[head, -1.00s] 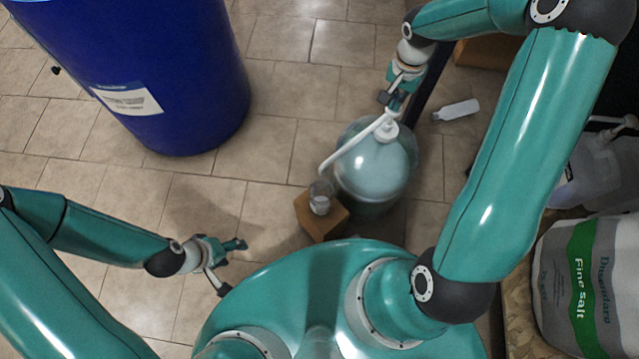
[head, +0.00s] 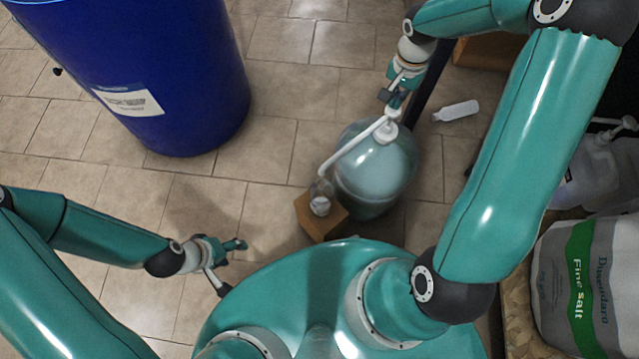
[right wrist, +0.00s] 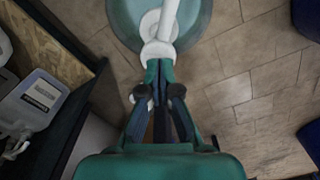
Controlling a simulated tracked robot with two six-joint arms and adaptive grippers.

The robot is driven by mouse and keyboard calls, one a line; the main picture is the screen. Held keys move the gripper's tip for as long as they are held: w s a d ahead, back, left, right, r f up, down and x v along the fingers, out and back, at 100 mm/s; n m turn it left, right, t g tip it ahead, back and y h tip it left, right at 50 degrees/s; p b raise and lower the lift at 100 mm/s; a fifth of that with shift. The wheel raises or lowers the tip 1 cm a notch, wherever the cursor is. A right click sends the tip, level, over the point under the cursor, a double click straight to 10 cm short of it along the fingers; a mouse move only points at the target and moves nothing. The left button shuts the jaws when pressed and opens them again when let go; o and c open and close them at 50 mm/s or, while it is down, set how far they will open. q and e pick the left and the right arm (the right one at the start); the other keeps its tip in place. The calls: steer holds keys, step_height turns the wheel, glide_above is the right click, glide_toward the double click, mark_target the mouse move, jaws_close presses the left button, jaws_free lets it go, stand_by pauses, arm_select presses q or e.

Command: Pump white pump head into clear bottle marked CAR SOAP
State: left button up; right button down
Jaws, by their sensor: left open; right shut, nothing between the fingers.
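The white pump head (head: 381,126) sits on top of a large clear carboy (head: 375,178) of pale bluish liquid. Its long spout slopes down left, with its tip over the mouth of a small clear bottle (head: 320,202) on a brown block. Any marking on this bottle is unreadable. My right gripper (head: 391,104) is shut and empty, fingers pointing down right at the top of the pump head. In the right wrist view the fingertips (right wrist: 158,66) meet the white pump top (right wrist: 155,50); contact is hard to judge. My left gripper (head: 229,262) is open and empty, low on the left.
The brown block (head: 318,225) stands against the carboy. A big blue drum (head: 160,70) stands at upper left. A white bottle (head: 456,111) lies on the floor to the right. A salt sack (head: 590,285) and jugs (head: 600,165) are at the right. Tiled floor is clear between drum and carboy.

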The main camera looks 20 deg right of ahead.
mark_target(392, 113)
steer(key=shift+f+b, duration=2.3)
steer(key=shift+f, duration=0.5)
steer(key=shift+r, duration=0.1)
steer(key=shift+r+p, duration=2.1)
steer(key=shift+r, duration=0.95)
steer(key=shift+f, duration=0.2)
steer(key=shift+f+b, duration=2.85)
steer(key=shift+f, duration=0.15)
steer(key=shift+r+p, duration=2.25)
steer(key=shift+r, duration=0.95)
